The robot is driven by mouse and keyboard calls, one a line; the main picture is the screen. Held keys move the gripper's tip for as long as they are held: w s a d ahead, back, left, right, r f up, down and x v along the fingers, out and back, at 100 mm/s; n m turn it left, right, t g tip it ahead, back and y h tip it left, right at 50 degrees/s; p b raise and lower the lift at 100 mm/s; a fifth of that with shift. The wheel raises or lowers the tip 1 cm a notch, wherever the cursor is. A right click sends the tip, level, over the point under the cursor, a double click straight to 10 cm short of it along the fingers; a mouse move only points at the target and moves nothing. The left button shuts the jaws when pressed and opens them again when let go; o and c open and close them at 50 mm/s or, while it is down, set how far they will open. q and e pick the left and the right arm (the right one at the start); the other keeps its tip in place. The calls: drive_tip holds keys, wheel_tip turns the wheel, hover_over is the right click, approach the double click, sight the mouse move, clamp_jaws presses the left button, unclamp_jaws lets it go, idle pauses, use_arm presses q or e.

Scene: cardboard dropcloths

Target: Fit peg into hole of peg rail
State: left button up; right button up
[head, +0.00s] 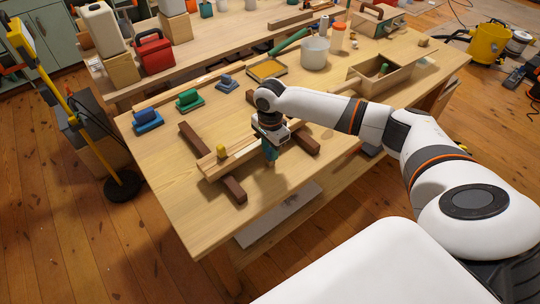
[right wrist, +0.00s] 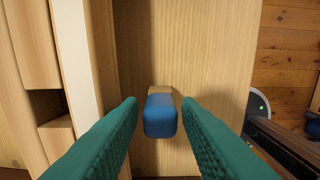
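A blue peg (right wrist: 160,115) with a bare wooden end shows in the right wrist view, between the two fingers. My right gripper (right wrist: 160,104) is open, with a visible gap on each side of the peg. In the head view my right gripper (head: 270,158) points down just in front of the wooden peg rail (head: 238,160), and the blue peg cannot be made out there. A yellow peg (head: 220,152) stands at the rail's left end. In the right wrist view the rail (right wrist: 72,60) runs along the left, with a dark square gap beside it. My left gripper is not in view.
Dark brown bars (head: 237,190) lie under the rail on the workbench (head: 165,170). The bench's front left is clear.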

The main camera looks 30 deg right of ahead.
drive_tip(key=shift+f, duration=1.3)
clamp_jaws()
drive_tip(key=shift+r, duration=0.15)
